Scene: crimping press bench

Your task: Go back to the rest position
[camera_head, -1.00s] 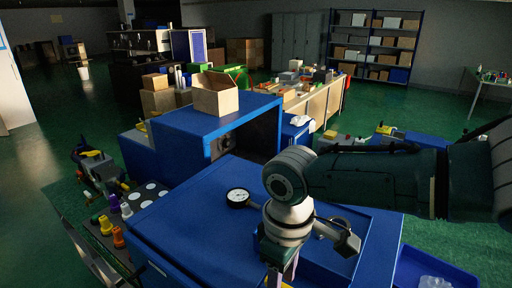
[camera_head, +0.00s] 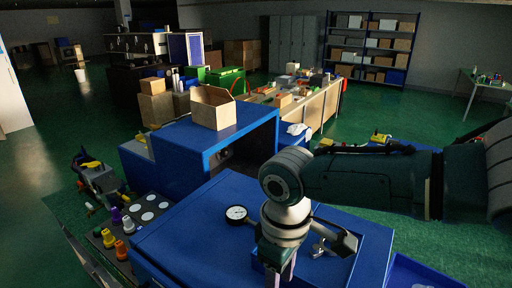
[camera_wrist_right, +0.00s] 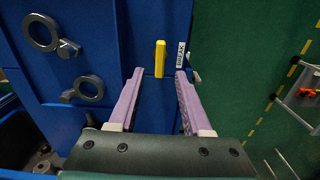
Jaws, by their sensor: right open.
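My right gripper (camera_wrist_right: 159,72) is open and empty in the right wrist view, its two purple fingers spread apart. A yellow bar (camera_wrist_right: 160,58) and a white printed label (camera_wrist_right: 180,54) on a blue surface (camera_wrist_right: 112,30) show beyond the fingertips; I cannot tell the exact gap. In the head view my right arm reaches in from the right, and the gripper (camera_head: 279,272) points down over the blue press bench (camera_head: 195,222), with its tips near the lower picture edge. My left gripper is not in view.
An open cardboard box (camera_head: 213,108) stands on the blue press housing (camera_head: 185,140). Green floor is free at the far left.

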